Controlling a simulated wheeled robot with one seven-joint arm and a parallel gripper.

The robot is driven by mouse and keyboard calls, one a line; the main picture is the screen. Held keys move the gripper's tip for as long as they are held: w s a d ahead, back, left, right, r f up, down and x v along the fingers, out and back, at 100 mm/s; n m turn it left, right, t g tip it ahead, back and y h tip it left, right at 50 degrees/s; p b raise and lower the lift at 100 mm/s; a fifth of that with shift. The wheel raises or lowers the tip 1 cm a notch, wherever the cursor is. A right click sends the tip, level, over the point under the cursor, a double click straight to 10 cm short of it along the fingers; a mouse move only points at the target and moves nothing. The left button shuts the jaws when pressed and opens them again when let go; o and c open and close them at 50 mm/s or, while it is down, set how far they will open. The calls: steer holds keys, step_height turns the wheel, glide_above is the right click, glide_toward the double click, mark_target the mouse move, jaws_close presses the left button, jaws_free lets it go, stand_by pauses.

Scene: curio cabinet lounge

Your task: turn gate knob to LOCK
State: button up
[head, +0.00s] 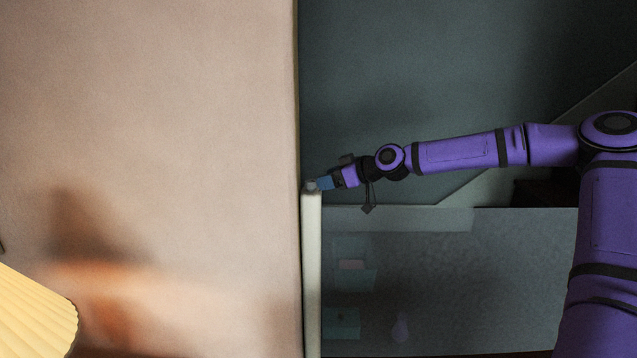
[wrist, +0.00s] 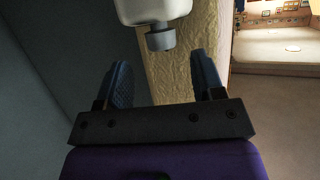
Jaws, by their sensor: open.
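The gate knob (wrist: 161,38) is a small grey cylinder on the end of a white post or housing (wrist: 152,9) in the wrist view. My gripper (wrist: 160,75) is open, with its two blue fingers spread to either side below the knob. The knob lies just beyond the fingertips, roughly midway between them, and I cannot tell whether it is touched. In the head view my gripper (head: 324,183) is at the top of the white gate post (head: 312,265), where the knob is small and hard to make out. No LOCK marking is legible.
A pale wall (head: 150,120) fills the left of the head view, its edge close beside the post. A grey translucent panel (head: 450,280) stretches right of the post, below my arm. A yellow pleated lampshade (head: 35,315) is at the lower left.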

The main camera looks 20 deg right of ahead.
mark_target(317, 192)
steer(key=shift+x, duration=2.05)
steer(key=shift+s, duration=0.1)
steer(key=c, duration=0.9)
